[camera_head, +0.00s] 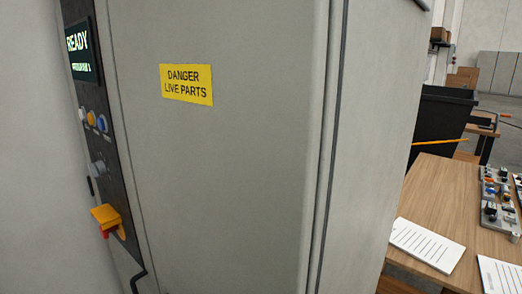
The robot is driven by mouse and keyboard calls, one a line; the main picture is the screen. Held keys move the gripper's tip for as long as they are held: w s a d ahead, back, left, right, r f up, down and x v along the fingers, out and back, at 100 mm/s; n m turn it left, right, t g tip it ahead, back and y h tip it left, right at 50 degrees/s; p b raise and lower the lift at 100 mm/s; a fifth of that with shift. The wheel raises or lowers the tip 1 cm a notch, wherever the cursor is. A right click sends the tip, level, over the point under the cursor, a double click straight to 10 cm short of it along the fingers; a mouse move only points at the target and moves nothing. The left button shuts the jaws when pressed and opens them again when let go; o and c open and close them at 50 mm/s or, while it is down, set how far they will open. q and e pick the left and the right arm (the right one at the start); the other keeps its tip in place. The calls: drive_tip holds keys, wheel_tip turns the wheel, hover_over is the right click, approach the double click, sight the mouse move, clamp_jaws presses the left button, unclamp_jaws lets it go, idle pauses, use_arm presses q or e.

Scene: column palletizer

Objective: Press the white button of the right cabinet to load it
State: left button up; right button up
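A large grey cabinet (230,160) fills the left and middle of the head view, seen close up and at an angle. Its dark control panel (85,155) is on the left, with a lit screen (82,48) that reads "READY". Below the screen is a row of small buttons: a white one (83,115), an orange one (92,118) and a blue one (102,123). A knob (98,168) and a yellow-and-red switch (107,218) are lower down. I cannot tell whether this is the right cabinet. Neither of my grippers shows.
A yellow "DANGER LIVE PARTS" label (187,84) is on the cabinet door. A wooden table (440,190) stands at right with white printed sheets (427,243) and a board of controls (497,195). A black bin (440,118) is behind it.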

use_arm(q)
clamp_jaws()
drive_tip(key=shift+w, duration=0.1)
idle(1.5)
